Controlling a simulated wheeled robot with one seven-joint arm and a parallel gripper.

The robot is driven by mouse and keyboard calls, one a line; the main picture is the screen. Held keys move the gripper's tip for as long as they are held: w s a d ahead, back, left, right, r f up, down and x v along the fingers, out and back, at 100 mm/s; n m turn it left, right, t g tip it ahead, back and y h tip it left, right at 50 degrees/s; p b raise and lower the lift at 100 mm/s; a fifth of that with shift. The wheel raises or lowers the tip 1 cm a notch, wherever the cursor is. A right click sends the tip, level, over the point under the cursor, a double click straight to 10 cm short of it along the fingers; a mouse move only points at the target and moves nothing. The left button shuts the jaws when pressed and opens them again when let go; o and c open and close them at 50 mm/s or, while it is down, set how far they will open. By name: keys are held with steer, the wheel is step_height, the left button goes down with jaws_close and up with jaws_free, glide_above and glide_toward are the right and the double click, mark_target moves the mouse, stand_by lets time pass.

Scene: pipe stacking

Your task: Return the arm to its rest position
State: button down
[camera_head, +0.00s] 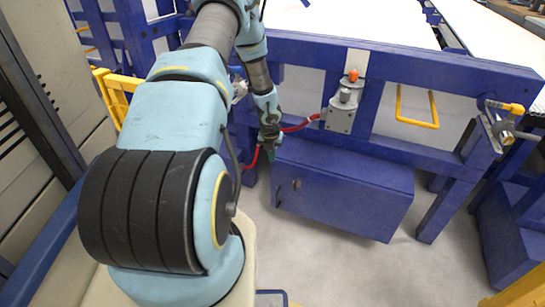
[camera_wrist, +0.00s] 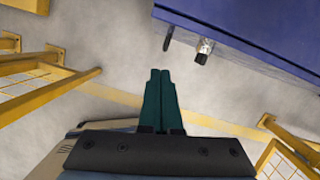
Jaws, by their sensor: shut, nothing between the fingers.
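My gripper (camera_wrist: 160,100) shows in the wrist view as two dark green fingers lying side by side, shut and empty, over the grey floor. In the head view my light blue and grey arm reaches forward from the left. My gripper (camera_head: 269,150) hangs at its far end there, small and pointing down, in front of the blue workbench frame (camera_head: 440,65). No pipe can be made out in either view.
A blue cabinet (camera_head: 340,190) stands right of my gripper; its edge shows in the wrist view (camera_wrist: 250,30). Yellow railings (camera_wrist: 40,80) stand at the wrist view's left. Red hoses (camera_head: 300,126) run near my gripper. Grey floor (camera_head: 350,265) is clear in front.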

steer(key=s+a+r+n+y+p, duration=0.1)
steer(key=s+a+r+n+p, duration=0.2)
steer(key=r+n, duration=0.7)
steer(key=s+a+r+n+p, duration=0.1)
steer(key=s+a+r+n, duration=0.35)
steer(key=r, duration=0.85)
steer(key=s+r+n+g+p, duration=0.1)
steer(key=s+r+n+p, duration=0.3)
steer(key=s+r+n, duration=1.1)
steer(key=s+a+n, duration=0.1)
steer(key=s+n, duration=0.2)
steer(key=n, duration=0.5)
steer(key=shift+s+r+h, duration=0.15)
steer(key=shift+r+h, duration=0.25)
